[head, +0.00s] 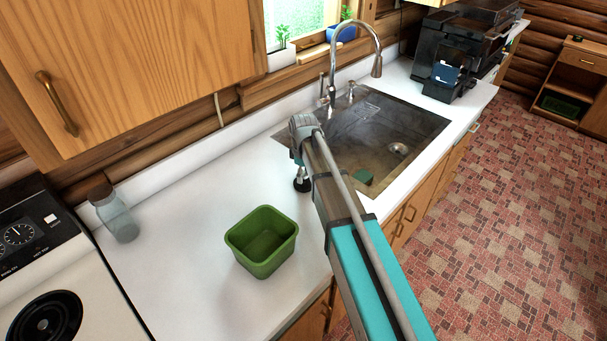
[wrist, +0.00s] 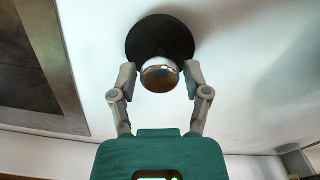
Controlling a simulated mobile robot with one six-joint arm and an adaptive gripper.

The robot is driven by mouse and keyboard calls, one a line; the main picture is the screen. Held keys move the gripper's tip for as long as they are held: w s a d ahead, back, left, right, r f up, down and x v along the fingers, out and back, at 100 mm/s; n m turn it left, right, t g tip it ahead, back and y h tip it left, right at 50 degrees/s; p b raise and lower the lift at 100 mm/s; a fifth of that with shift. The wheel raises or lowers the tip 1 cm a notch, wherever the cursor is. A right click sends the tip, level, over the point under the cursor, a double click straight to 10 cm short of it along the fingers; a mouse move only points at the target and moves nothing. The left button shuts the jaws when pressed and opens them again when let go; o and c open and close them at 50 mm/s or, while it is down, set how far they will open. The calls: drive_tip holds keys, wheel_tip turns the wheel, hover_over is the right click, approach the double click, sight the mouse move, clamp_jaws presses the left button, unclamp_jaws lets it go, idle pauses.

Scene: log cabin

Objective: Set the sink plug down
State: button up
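The sink plug (wrist: 160,35) is a black disc with a shiny metal knob. In the wrist view my gripper (wrist: 160,72) has one finger on each side of the knob and appears shut on it. In the head view the plug (head: 302,185) is below my gripper, over the white counter just left of the sink. The plug is at or very close to the counter surface; I cannot tell whether it touches. My arm hides part of the gripper in the head view.
A green tub (head: 262,262) stands on the counter (head: 190,255). A jar (head: 117,218) and the stove (head: 45,280) are at left.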

sight(304, 173)
drive_tip(key=shift+o, duration=0.2)
drive_tip(key=shift+r, duration=0.15)
wheel_tip(304, 173, up, 12)
drive_tip(key=p, duration=1.2)
idle(0.8)
drive_tip(key=s+d+m, duration=0.6)
drive_tip(key=s+d, duration=0.1)
drive_tip(key=s, duration=0.3)
drive_tip(key=s+d+m, duration=0.6)
drive_tip(key=s+d, duration=0.2)
drive_tip(key=s, duration=0.2)
drive_tip(key=shift+s+m, duration=0.3)
drive_tip(key=shift+s, duration=0.05)
drive_tip(key=shift+d, duration=0.1)
